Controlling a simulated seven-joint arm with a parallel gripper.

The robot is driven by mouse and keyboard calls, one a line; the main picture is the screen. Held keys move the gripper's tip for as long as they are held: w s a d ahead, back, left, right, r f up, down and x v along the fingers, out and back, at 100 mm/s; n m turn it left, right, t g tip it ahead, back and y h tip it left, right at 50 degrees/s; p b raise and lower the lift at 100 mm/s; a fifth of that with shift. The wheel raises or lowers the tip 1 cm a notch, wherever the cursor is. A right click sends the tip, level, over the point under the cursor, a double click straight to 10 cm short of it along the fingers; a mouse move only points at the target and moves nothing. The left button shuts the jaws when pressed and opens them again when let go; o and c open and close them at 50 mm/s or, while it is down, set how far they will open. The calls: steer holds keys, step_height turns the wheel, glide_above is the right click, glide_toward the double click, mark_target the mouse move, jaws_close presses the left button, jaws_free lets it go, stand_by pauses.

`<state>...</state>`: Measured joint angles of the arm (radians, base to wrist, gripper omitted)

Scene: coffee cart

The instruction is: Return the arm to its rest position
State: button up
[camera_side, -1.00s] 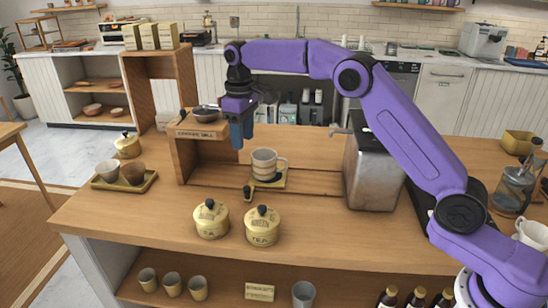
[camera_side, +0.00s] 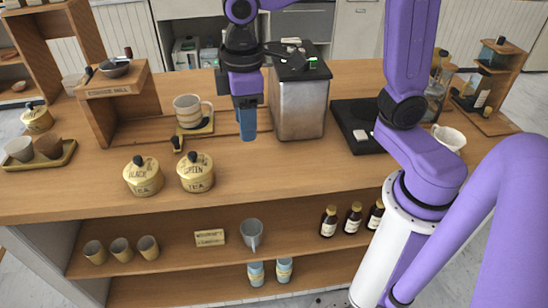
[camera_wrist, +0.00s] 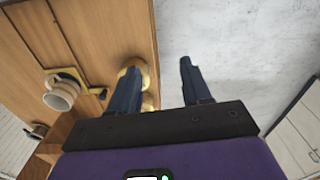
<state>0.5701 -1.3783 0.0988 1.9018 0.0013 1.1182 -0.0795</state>
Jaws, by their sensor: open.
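My gripper (camera_side: 246,122) has blue fingers and hangs over the counter, right of the mug in the side view. In the wrist view my gripper (camera_wrist: 156,75) is open, its two fingers apart with nothing held between them. The cream and brown mug (camera_side: 188,111) stands upright on a small yellowish tray (camera_side: 207,125) beside the coffee mill stand. It shows at the left in the wrist view (camera_wrist: 58,97), clear of the fingers. My purple arm rises at the right of the side view, its upper part cut off by the top edge.
The black tea tin (camera_side: 143,178) and green tea tin (camera_side: 196,174) stand at the counter's front left. A black plate (camera_side: 355,125) and white cup (camera_side: 448,138) are to the right. The front-middle counter is clear.

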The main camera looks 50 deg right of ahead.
steer(key=s+d+f+n, duration=0.1)
steer(key=s+d+f, duration=0.1)
steer(key=s+d, duration=0.3)
steer(key=s+d+f+n, duration=0.1)
steer(key=s+d+f, duration=0.2)
steer(key=s, duration=0.8)
steer(key=shift+s+d, duration=0.35)
steer(key=shift+d, duration=0.8)
